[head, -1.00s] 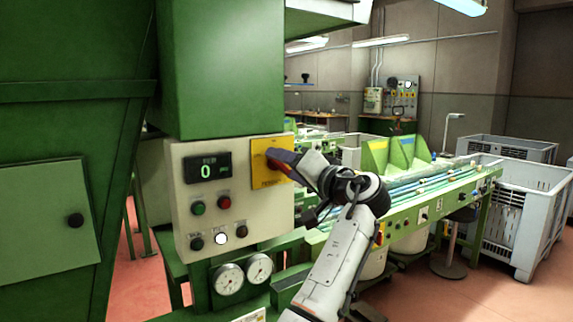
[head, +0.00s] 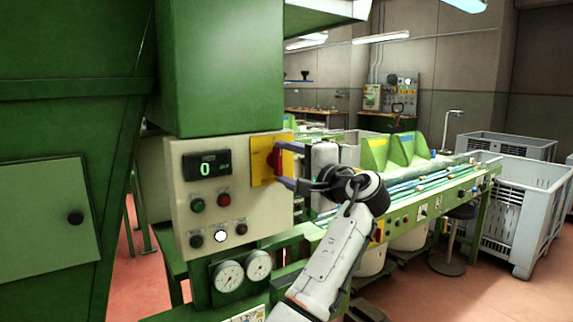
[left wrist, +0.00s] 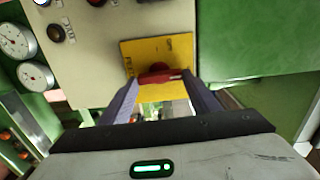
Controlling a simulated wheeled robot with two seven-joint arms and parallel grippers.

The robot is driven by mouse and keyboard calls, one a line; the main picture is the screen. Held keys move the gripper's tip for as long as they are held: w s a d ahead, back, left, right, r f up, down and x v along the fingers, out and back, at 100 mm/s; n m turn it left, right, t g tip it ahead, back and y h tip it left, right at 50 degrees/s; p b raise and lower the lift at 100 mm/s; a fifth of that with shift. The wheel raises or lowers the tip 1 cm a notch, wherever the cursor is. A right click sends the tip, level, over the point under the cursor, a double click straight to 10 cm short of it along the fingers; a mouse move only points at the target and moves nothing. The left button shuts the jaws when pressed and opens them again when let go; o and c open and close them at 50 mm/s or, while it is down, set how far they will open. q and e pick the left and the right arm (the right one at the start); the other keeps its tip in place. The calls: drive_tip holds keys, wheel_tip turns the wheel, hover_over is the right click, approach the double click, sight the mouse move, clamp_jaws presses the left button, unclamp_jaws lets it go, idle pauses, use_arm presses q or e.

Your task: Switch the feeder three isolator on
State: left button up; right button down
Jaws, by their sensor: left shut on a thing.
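The isolator is a red rotary handle (head: 274,161) on a yellow plate (head: 259,178) at the upper right of a cream control panel (head: 183,218). In the head view the handle stands about upright. My left gripper (head: 282,165) comes from the right, with one finger above and one below the handle. In the left wrist view the red handle (left wrist: 156,72) lies between the two fingers of my left gripper (left wrist: 158,78), which is shut on it. The fingers partly cover the plate (left wrist: 178,46). My right gripper is in neither view.
The panel has a display reading 0 (head: 207,166), small buttons and a lit white lamp (head: 220,237). Two gauges (head: 229,276) sit below. A green machine (head: 215,70) rises above. A conveyor (head: 430,205) and grey crates (head: 520,215) stand to the right.

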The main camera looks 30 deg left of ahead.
use_arm(q)
drive_tip(key=shift+m, duration=0.3)
drive_tip(key=o, duration=1)
drive_tip(key=shift+o, duration=0.2)
drive_tip(key=b+v, duration=0.2)
drive_tip(key=v, duration=0.8)
drive_tip(key=shift+d, duration=0.15)
